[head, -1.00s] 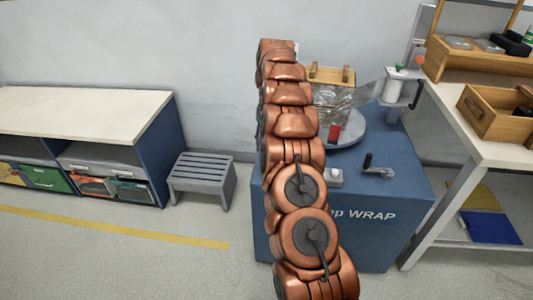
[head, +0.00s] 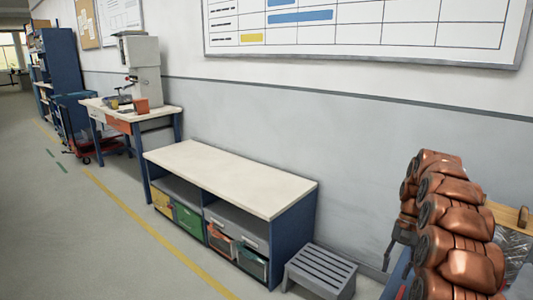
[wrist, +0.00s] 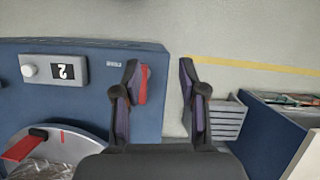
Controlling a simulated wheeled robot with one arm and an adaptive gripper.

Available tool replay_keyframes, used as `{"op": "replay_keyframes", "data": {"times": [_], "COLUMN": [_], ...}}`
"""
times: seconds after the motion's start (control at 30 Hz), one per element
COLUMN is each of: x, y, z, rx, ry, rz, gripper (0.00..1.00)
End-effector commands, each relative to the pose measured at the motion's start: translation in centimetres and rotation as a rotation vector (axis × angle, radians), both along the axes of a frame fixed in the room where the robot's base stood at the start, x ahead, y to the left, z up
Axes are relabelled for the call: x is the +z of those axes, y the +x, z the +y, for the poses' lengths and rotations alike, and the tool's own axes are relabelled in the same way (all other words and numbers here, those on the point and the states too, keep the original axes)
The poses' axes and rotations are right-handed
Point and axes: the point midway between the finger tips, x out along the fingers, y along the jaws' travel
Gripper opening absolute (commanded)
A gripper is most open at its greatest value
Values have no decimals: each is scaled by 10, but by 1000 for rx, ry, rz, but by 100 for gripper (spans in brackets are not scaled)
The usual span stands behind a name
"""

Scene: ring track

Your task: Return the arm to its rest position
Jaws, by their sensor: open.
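My copper-coloured arm (head: 455,225) shows at the lower right of the head view, cut off by the bottom edge. In the wrist view my gripper (wrist: 158,85) has its two dark fingers spread wide apart. Nothing is between the fingers but the blue machine's edge and grey floor behind them. The fingers are above the blue wrap machine's (wrist: 90,110) side and the floor. A red part (wrist: 143,85) on the machine shows close beside the left finger; whether they touch cannot be told.
A slatted grey stool (head: 320,270) stands near the arm, left of the machine. A white-topped bench (head: 230,178) with bins stands along the wall. Beyond it is a table with a grey press (head: 140,65). The floor left of the yellow line is clear.

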Motion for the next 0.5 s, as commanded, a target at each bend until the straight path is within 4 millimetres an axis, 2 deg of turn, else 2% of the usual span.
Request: {"op": "replay_keyframes", "data": {"times": [0.13,0.5], "x": [22,57], "y": [-17,-74], "z": [30,93], "rx": [63,211], "ry": [8,11], "rz": [-16,-49], "gripper": [42,42]}}
